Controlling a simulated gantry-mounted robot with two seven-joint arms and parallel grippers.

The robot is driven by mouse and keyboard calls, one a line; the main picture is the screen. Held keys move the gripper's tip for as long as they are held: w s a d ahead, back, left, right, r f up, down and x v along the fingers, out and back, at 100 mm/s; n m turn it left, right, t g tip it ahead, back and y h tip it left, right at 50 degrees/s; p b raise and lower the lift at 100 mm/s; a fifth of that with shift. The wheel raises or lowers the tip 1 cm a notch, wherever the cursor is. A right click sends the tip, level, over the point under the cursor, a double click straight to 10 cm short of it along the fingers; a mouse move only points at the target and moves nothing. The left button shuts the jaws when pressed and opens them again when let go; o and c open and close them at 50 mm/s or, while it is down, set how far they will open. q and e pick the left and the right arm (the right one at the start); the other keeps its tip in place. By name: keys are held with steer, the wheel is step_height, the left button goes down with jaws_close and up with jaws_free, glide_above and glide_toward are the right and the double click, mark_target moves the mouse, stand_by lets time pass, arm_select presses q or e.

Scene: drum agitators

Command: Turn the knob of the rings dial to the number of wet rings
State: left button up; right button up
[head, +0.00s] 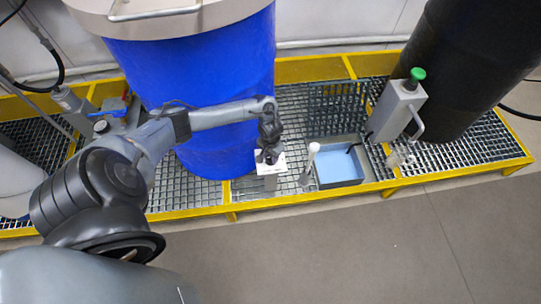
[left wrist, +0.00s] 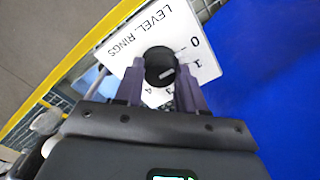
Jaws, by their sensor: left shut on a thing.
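The rings dial is a white plate (left wrist: 205,62) marked "LEVEL, RINGS" with numbers around a round black knob (left wrist: 159,66). In the head view the plate (head: 281,162) stands in front of the blue drum. My left gripper (left wrist: 161,84) has one finger on each side of the knob and is shut on it; it also shows above the dial in the head view (head: 268,157). A pale mark on the knob points to the lower right in the wrist view. Fingers partly cover the numbers, so I cannot tell the exact setting. I see no countable wet rings. My right gripper is out of view.
A blue drum (head: 200,75) and a black drum (head: 465,60) stand on the yellow-edged grating. Right of the dial are a thin pale upright rod (head: 309,162), a tray of blue liquid (head: 338,167) and a grey box (head: 397,108) with a green button. The floor in front is clear.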

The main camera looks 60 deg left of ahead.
arm_select(q)
steer(key=m+p, duration=0.3)
steer(key=shift+r, duration=0.2)
steer(key=m+p, duration=0.1)
steer(key=m, duration=0.1)
steer(key=shift+m, duration=0.3)
steer(key=m+p, duration=0.2)
steer(key=m, duration=0.2)
steer(key=shift+a+f+m, duration=0.1)
steer(key=shift+f+m, duration=0.05)
steer(key=shift+m, duration=2.05)
steer(key=o, duration=1)
steer(key=shift+o, duration=0.2)
